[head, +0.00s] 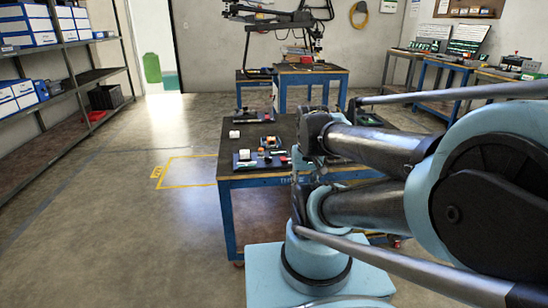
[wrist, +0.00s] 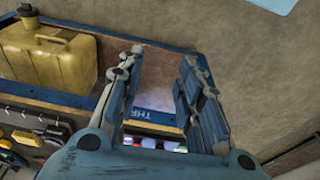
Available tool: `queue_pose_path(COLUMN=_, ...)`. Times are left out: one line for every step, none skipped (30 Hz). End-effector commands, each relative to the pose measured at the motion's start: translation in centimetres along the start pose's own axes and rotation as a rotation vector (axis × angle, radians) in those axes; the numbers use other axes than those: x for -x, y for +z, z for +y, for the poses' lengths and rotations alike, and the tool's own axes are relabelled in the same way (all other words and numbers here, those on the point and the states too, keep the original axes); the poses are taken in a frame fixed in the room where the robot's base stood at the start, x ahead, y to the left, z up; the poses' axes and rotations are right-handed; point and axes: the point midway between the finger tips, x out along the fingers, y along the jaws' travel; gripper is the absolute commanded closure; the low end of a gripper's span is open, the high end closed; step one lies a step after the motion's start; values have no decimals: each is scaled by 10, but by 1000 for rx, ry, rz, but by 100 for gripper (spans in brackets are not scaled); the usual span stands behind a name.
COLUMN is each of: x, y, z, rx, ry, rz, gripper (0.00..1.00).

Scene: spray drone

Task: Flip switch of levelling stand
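My gripper (wrist: 158,62) is open and empty in the wrist view, its two fingers spread apart over a brown surface with a blue edge. In the head view my arm fills the right side, and I cannot make out the gripper there. Small devices on dark bases stand on the blue-framed table (head: 262,182).
In the wrist view a yellow canister (wrist: 45,55) stands left of my fingers, with hanging tools (wrist: 40,137) below. The head view shows shelves (head: 70,85) on the left, benches behind and right, and open floor (head: 130,225) left of the table.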

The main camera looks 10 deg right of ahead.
Motion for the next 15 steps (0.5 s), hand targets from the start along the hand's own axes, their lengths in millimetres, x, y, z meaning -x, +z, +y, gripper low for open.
queue_pose_path(x=0, y=0, z=0, rx=0, ry=0, rz=0, gripper=67)
queue_pose_path(x=0, y=0, z=0, rx=0, ry=0, rz=0, gripper=67)
queue_pose_path(x=0, y=0, z=0, rx=0, ry=0, rz=0, gripper=67)
queue_pose_path(x=0, y=0, z=0, rx=0, ry=0, rz=0, gripper=67)
queue_pose_path(x=0, y=0, z=0, rx=0, ry=0, rz=0, gripper=67)
queue_pose_path(x=0, y=0, z=0, rx=0, ry=0, rz=0, gripper=67)
queue_pose_path(x=0, y=0, z=0, rx=0, ry=0, rz=0, gripper=67)
queue_pose_path(x=0, y=0, z=0, rx=0, ry=0, rz=0, gripper=62)
queue_pose_path(x=0, y=0, z=0, rx=0, ry=0, rz=0, gripper=57)
queue_pose_path(x=5, y=5, z=0, rx=0, ry=0, rz=8, gripper=57)
queue_pose_path(x=7, y=6, z=0, rx=0, ry=0, rz=10, gripper=57)
queue_pose_path(x=9, y=4, z=0, rx=0, ry=0, rz=9, gripper=57)
queue_pose_path(x=12, y=2, z=0, rx=0, ry=0, rz=8, gripper=57)
queue_pose_path(x=14, y=-2, z=0, rx=0, ry=0, rz=6, gripper=57)
queue_pose_path(x=18, y=-8, z=0, rx=0, ry=0, rz=2, gripper=57)
